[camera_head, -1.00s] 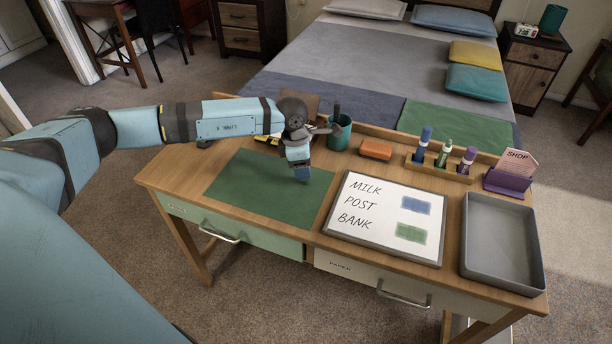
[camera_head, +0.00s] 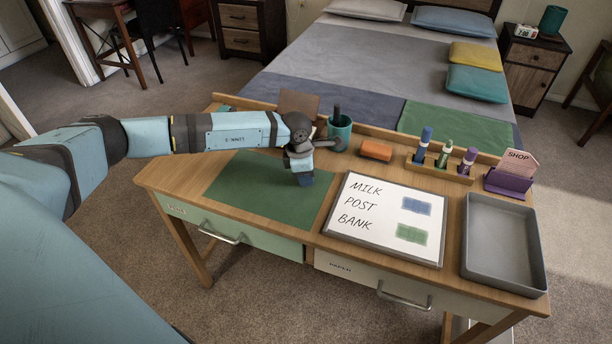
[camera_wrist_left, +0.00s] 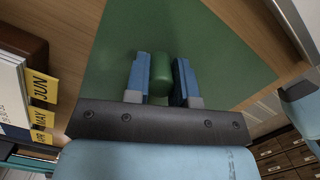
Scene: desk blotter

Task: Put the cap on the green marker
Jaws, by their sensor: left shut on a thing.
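My left gripper (camera_head: 304,179) is above the green blotter (camera_head: 262,204) on the desk. The left wrist view shows its two blue fingers shut on a green cylinder that looks like the marker cap (camera_wrist_left: 161,72). The cap is hidden by the gripper in the head view. The green marker (camera_head: 444,154) stands upright in the wooden rack (camera_head: 456,176) at the back right, between a blue marker (camera_head: 422,144) and a purple marker (camera_head: 466,161). The green marker's top looks narrow and dark, but it is small. My right gripper is not in view.
A whiteboard (camera_head: 372,234) lies right of the blotter, with a grey tray (camera_head: 502,250) beyond it. An orange block (camera_head: 376,150), a teal cup (camera_head: 340,134) and a purple card holder (camera_head: 507,182) stand along the back. Tabbed cards (camera_wrist_left: 40,90) show in the wrist view.

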